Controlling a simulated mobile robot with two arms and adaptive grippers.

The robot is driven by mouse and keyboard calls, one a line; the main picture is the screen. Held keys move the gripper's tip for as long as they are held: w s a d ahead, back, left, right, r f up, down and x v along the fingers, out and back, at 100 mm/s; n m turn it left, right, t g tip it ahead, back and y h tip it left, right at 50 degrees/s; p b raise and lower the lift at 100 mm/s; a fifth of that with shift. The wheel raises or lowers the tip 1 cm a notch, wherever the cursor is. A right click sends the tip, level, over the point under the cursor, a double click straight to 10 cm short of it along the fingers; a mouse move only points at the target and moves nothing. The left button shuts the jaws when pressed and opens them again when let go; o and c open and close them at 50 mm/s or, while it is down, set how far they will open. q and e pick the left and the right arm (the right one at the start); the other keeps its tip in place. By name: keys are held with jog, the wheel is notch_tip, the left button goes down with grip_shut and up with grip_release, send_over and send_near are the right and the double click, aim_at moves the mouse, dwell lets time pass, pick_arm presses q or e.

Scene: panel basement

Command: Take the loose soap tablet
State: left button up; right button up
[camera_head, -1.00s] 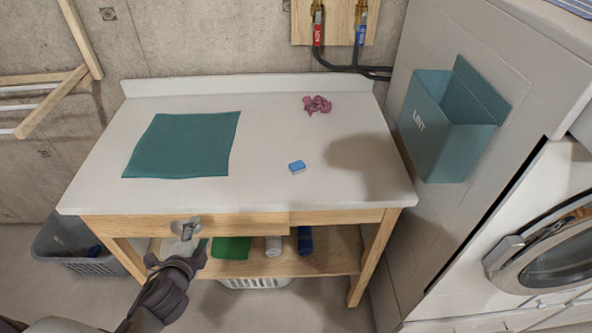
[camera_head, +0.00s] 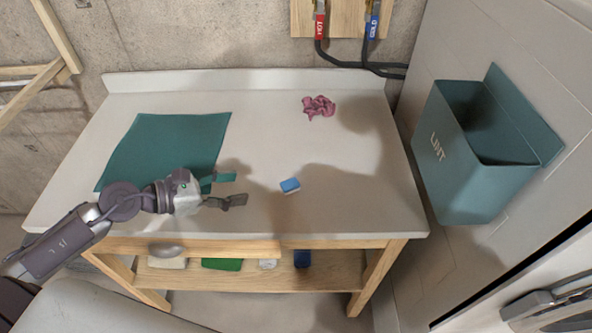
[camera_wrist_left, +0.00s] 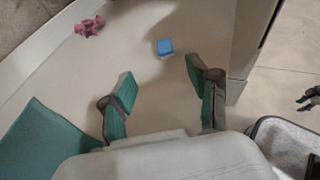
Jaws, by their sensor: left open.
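The soap tablet (camera_head: 290,185) is a small blue block with a pale underside. It lies alone on the white tabletop (camera_head: 330,205), right of the middle. In the left wrist view the tablet (camera_wrist_left: 165,47) shows beyond the fingertips, between their lines. My left gripper (camera_head: 236,188) is open and empty above the table. Its teal-padded fingers point right toward the tablet, with a gap between them and it. The open fingers also show in the left wrist view (camera_wrist_left: 160,77).
A teal mat (camera_head: 165,150) lies on the table's left part, partly behind my left arm. A crumpled pink cloth (camera_head: 319,107) lies at the back. A teal lint bin (camera_head: 470,165) is fixed to the right. A shelf below (camera_head: 330,275) holds several items.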

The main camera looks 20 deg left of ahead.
pick_arm(q)
jog(key=shift+w+d+f, duration=0.1)
jog(key=shift+w+f, duration=0.2)
jog(key=p, duration=0.2)
send_near(287, 185)
jog(key=x, duration=0.3)
jog(key=shift+w+d, duration=0.15)
jog(key=shift+w, duration=0.2)
jog(key=shift+w+d+f, duration=0.2)
jog(key=shift+w, duration=0.05)
jog(key=shift+w+d, duration=0.1)
jog(key=p+x, duration=0.2)
jog(key=x, duration=0.2)
jog(key=shift+d, duration=0.25)
jog(key=shift+w+d+f, duration=0.25)
pick_arm(e)
jog(key=r, duration=0.4)
jog(key=shift+s+d, duration=0.2)
jog(key=shift+s, duration=0.15)
pick_arm(q)
jog(key=shift+s+a, duration=0.1)
jog(key=shift+c, duration=0.3)
pick_arm(e)
jog(key=shift+s, duration=0.1)
